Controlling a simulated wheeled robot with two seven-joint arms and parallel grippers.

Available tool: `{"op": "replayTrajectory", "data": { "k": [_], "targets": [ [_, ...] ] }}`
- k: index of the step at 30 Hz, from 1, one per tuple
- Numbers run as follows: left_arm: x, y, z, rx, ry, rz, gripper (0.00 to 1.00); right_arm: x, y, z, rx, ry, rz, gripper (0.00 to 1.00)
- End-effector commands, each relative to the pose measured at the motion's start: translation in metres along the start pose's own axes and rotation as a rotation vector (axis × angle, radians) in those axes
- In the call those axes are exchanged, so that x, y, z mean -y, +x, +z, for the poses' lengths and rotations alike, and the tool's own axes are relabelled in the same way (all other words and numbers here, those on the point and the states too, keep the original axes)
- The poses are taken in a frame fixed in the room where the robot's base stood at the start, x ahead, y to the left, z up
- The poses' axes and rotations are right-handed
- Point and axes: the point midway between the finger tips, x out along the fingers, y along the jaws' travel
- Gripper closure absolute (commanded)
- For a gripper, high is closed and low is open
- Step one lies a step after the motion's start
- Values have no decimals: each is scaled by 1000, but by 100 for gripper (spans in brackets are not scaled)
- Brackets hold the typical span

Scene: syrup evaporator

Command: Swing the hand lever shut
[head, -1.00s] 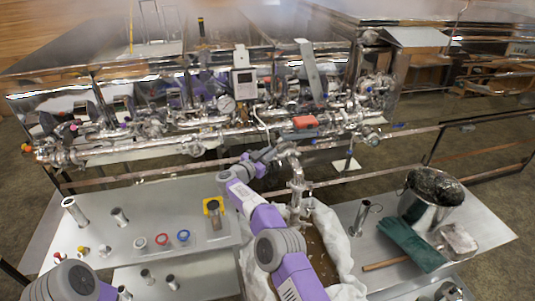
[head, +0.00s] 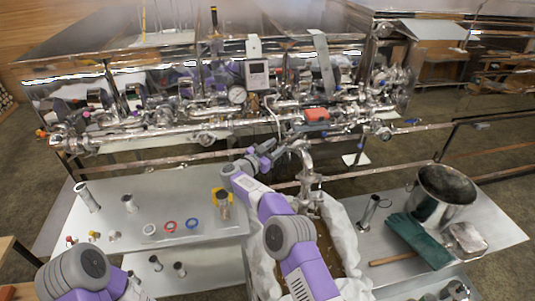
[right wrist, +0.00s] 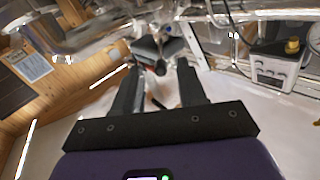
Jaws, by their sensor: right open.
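My right gripper (head: 266,152) is below the evaporator's front pipework in the head view. Its two dark fingers stand apart in the right wrist view (right wrist: 160,75). A dark, blocky part with a dull red patch (right wrist: 152,52) shows between and just beyond the fingertips; I cannot tell if it is the hand lever or if a finger touches it. An orange-red handle-like part (head: 316,115) sits on the pipes, up and right of the gripper. A small blue-tipped handle (head: 410,122) is farther right. Of my left arm only a link shows; its gripper is out of view.
A downturned metal spout (head: 308,175) hangs right of my right forearm over a white-lined bin (head: 345,240). The left table (head: 110,225) holds metal cylinders and colored rings. The right table holds a metal bucket (head: 438,200) and green gloves (head: 417,240). Pipes crowd the gripper.

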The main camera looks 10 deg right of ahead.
Motion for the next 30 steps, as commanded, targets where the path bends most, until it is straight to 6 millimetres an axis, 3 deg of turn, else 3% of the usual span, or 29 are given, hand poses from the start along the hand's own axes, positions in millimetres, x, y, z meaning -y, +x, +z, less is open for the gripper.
{"op": "replayTrajectory", "data": {
  "k": [9,21,26,30],
  "targets": [
    [2,6,0,0,0,0,100,1,-43,0,-1,1,-2,59],
    [2,6,0,0,0,0,100,0,-51,0,-1,0,1,59],
    [3,8,0,0,0,0,100,1,-49,9,2,-8,-33,83],
    [5,13,-1,0,0,0,100,4,-47,48,33,-45,-175,100]
  ]
}}
